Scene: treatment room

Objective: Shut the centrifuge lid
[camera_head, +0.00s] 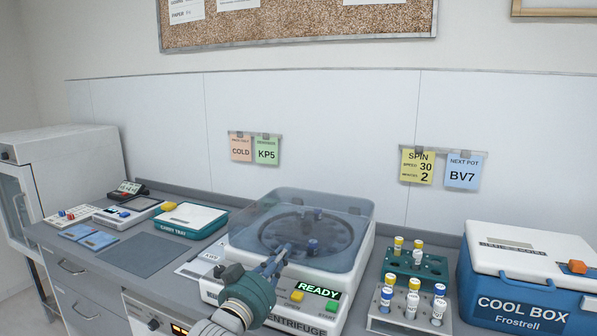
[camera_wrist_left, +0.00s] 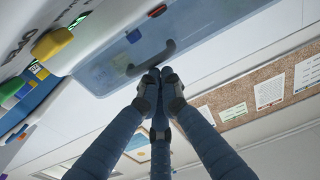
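The centrifuge (camera_head: 337,284) stands mid-bench, its display lit with READY. Its clear bluish lid (camera_head: 345,228) lies over the rotor bowl and looks down or nearly down; I cannot tell whether it is latched. Through it show the dark rotor (camera_head: 300,222) and blue caps. My left gripper (camera_head: 279,258) is at the lid's front edge. In the left wrist view the gripper's fingers (camera_wrist_left: 160,76) are together, with their tips at the lid's dark handle (camera_wrist_left: 151,58). They appear to touch it without gripping it. My right gripper is out of view.
A green tube rack (camera_head: 433,270) and a grey rack (camera_head: 385,325) with capped tubes stand right of the centrifuge, beside the cool box (camera_head: 520,305). A carry tray (camera_head: 188,221) lies left. A dark mat (camera_head: 139,255) is bare.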

